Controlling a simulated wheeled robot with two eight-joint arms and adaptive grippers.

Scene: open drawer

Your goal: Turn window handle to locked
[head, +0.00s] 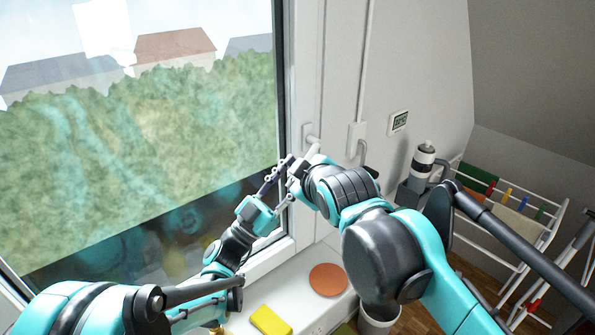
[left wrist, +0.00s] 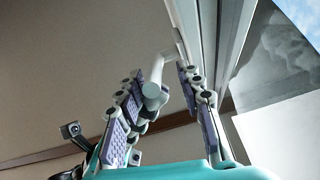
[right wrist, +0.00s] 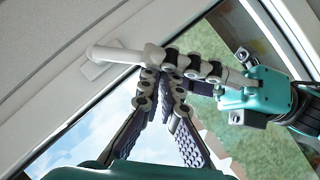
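The white window handle (head: 312,140) is on the window frame, right of the glass. In the right wrist view its lever (right wrist: 125,55) runs sideways from its base plate towards the fingers. My left gripper (head: 287,172) is open at the handle. In the left wrist view the handle (left wrist: 153,88) shows between its parted fingers (left wrist: 160,72), with a gap on the right side. My right gripper (head: 297,168) is beside the left one. In the right wrist view its fingertips (right wrist: 160,77) come together just below the lever's end; contact is unclear. The lever's end is partly hidden.
The window pane (head: 140,150) fills the left. A white sill (head: 290,295) below holds an orange disc (head: 328,280) and a yellow block (head: 271,320). A bottle (head: 423,165), a drying rack (head: 515,225) and a bin (head: 377,320) are at right.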

